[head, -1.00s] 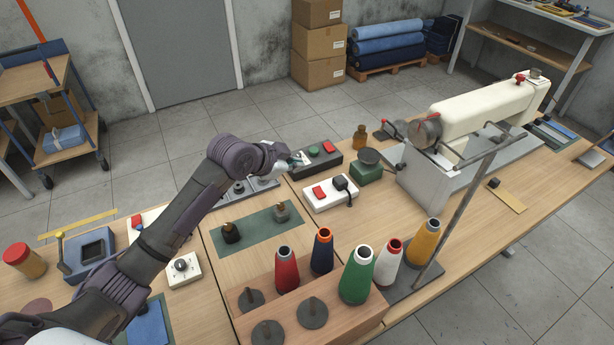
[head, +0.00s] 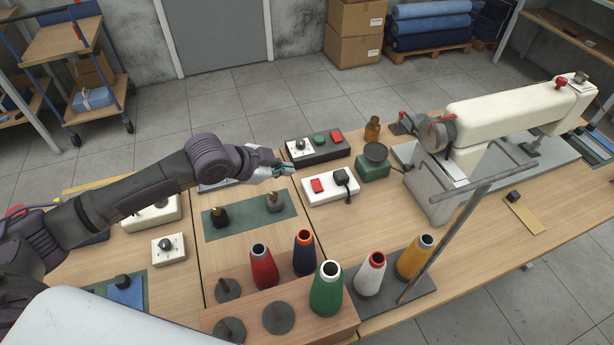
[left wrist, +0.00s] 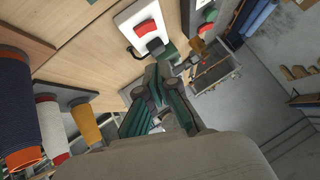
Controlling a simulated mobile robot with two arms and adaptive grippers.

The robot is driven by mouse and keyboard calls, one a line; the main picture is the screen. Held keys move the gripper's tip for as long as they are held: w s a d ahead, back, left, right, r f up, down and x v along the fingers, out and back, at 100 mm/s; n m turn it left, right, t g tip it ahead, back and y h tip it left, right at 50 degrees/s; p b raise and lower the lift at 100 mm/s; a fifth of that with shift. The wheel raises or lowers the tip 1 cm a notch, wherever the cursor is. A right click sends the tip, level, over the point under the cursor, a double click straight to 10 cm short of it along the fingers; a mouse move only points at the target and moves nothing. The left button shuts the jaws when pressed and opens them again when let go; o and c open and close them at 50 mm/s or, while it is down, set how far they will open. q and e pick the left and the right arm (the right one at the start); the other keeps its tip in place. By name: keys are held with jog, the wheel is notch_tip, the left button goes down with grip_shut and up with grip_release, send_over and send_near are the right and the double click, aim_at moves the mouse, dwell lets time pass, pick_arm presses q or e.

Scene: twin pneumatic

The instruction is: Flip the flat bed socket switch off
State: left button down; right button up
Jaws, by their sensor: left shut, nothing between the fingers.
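The white socket block (head: 345,194) lies on the right-hand table in the head view. It has a red rocker switch (head: 317,186) on its left part and a black plug (head: 341,176) with a cord on its right part. My left gripper (head: 289,170) is shut and empty, just left of the block and apart from it. In the left wrist view the white block (left wrist: 133,14), its red switch (left wrist: 145,28) and the plug (left wrist: 155,46) show beyond my left gripper's fingers (left wrist: 158,72). I cannot tell which way the rocker is tipped. My right gripper is not in view.
A black control box (head: 320,155) with a dial, green button and red switch stands behind the block. A green scale (head: 373,169) stands to its right. Several thread cones, including a green one (head: 326,292), stand in front. The sewing machine (head: 510,110) is at right.

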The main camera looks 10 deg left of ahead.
pick_arm(q)
jog(key=p, duration=0.1)
send_over(316, 179)
jog(key=s+a, duration=0.1)
jog(key=s, duration=0.2)
jog(key=f, duration=0.6)
jog(key=shift+s+f, duration=0.1)
jog(key=shift+s, duration=0.1)
jog(key=f, duration=0.2)
jog(key=w+f, duration=0.1)
jog(key=shift+a+f+p, duration=0.15)
jog(key=shift+a+p, duration=0.15)
jog(key=shift+w+a+f, duration=0.1)
jog(key=shift+a+f, duration=0.05)
jog(key=shift+f, duration=0.25)
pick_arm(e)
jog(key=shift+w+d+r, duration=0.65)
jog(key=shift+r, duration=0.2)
